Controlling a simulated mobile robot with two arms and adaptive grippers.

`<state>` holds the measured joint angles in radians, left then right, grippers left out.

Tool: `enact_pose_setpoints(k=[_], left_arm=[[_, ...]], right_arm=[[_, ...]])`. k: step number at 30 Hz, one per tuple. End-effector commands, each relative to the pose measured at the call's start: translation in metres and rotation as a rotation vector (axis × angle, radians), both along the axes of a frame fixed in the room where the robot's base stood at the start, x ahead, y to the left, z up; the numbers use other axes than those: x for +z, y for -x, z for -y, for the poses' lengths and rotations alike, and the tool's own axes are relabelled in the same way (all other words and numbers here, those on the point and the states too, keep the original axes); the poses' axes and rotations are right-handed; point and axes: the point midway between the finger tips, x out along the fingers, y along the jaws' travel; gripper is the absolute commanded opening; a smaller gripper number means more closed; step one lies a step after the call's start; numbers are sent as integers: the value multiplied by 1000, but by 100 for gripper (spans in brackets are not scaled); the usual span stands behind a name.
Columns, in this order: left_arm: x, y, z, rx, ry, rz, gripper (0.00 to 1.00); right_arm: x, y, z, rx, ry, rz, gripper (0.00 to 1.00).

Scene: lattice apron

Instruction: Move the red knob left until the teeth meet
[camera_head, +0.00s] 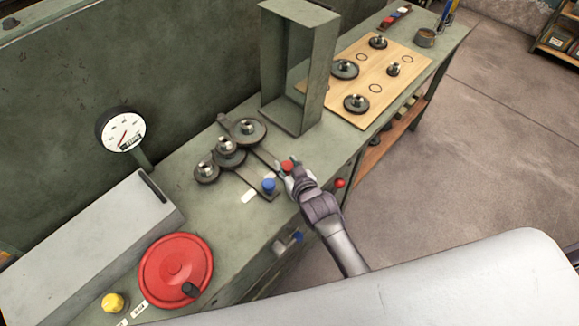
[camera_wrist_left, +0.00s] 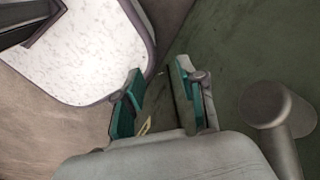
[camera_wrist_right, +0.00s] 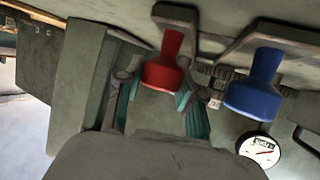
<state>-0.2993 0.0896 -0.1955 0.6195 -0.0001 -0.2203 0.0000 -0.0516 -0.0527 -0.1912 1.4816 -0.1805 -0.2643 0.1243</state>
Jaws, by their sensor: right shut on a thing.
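The red knob (camera_head: 287,166) stands at the right end of the gear linkage on the bench. My right gripper (camera_head: 292,176) is shut on it. In the right wrist view the red knob (camera_wrist_right: 166,72) is between the two fingers, with the blue knob (camera_wrist_right: 256,82) to its right. The blue knob also shows in the head view (camera_head: 268,186), left of my gripper. Several toothed gears, among them an upper one (camera_head: 246,132) and a lower one (camera_head: 206,173), sit left of the knobs. Tooth contact is too small to tell. My left gripper (camera_wrist_left: 157,88) is open and empty.
A green metal frame (camera_head: 297,75) stands behind the linkage. A wooden board (camera_head: 375,75) with gears lies beyond it. A dial gauge (camera_head: 122,130), a grey housing (camera_head: 90,245) and a red handwheel (camera_head: 175,270) are on the left. A red ball (camera_head: 340,183) is at the bench front.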

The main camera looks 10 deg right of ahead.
Motion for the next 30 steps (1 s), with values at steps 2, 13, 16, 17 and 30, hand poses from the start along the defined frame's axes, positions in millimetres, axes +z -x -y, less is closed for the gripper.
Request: enact_pose_setpoints(k=[2,13,16,17,30], left_arm=[[0,0,11,0,13,0,40],[0,0,12,-5,15,0,40],[0,0,7,-3,9,0,40],[0,0,5,-1,7,0,40],[0,1,8,-1,10,0,40]], right_arm=[[-1,1,-2,1,-5,-4,0],[-1,1,0,-2,-3,-3,63],[-1,0,0,-2,-3,-2,63],[-1,1,0,-1,-3,-1,63],[21,56,9,0,-3,-3,63]])
